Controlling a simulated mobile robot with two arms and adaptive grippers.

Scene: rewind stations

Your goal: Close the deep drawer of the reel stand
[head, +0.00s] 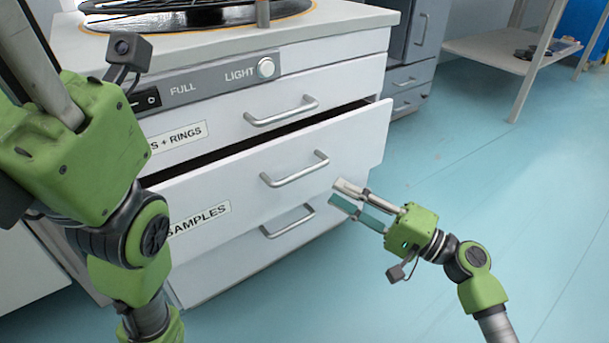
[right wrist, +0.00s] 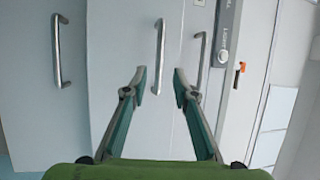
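The reel stand's open drawer (head: 345,150) has a white front marked SAMPLES and a curved metal handle (head: 295,170). It stands out from the cabinet, with a dark gap along its top edge. My right gripper (head: 336,192) is in front of the stand, just right of and below that handle, with its fingers parted and nothing between them. In the right wrist view the handle (right wrist: 160,50) lies ahead between the open fingertips (right wrist: 160,80); I cannot tell any contact. My left arm covers the stand's left side, and its fingers do not show.
A shut drawer marked RINGS (head: 262,123) is above and another drawer handle (head: 287,221) is below. A light knob (head: 266,68) sits on the top panel, under a dark reel (head: 190,12). A low shelf (head: 500,47) stands back right. The blue floor (head: 540,180) on the right is clear.

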